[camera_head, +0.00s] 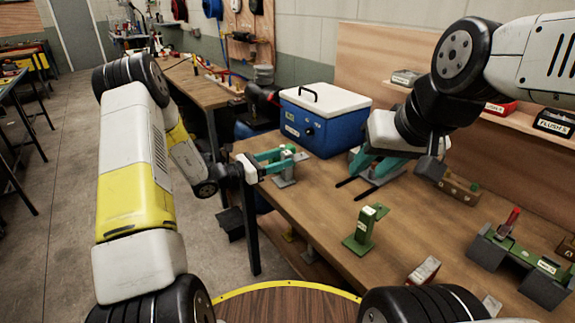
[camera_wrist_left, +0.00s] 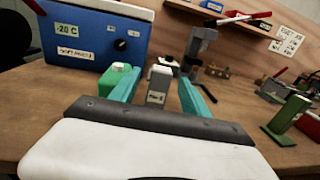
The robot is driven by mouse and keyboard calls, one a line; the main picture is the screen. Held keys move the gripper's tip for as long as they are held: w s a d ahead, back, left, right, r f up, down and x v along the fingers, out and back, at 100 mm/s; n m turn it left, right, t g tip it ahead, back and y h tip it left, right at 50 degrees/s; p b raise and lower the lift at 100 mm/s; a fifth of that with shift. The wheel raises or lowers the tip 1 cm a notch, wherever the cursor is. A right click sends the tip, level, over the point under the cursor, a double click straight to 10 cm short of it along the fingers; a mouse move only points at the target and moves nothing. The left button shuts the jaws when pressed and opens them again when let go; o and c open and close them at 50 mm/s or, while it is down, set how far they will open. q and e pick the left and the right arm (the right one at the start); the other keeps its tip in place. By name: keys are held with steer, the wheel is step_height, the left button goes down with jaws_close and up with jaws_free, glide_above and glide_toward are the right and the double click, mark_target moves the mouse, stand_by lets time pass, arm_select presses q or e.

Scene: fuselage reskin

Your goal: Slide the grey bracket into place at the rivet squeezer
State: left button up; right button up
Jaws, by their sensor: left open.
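My left gripper (camera_head: 276,162) is open at the left end of the bench, its teal fingers reaching around a small grey labelled block. That block, which may be the grey bracket (camera_wrist_left: 157,85), stands between the spread fingers in the left wrist view; contact is not clear. A green-topped part (camera_wrist_left: 118,76) is just left of it. My right gripper (camera_head: 367,174) points down over the bench right of the blue box, its teal fingers apart and nothing visible between them. A dark grey upright tool (camera_head: 430,166), possibly the rivet squeezer, stands beside it, partly covered by my arm.
A blue cool box (camera_head: 325,118) with a white lid stands behind the grippers. A green labelled stand (camera_head: 366,229) is on the front of the bench. A green fixture with a red handle (camera_head: 508,222) is at the right. Bare wood (camera_head: 325,205) lies between the left gripper and green stand.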

arm_select(q)
steer(key=x, duration=0.5)
steer(key=shift+w+d, duration=0.15)
steer(key=shift+d, duration=0.1)
jaws_close()
steer(key=shift+r, duration=0.1)
stand_by(1.1)
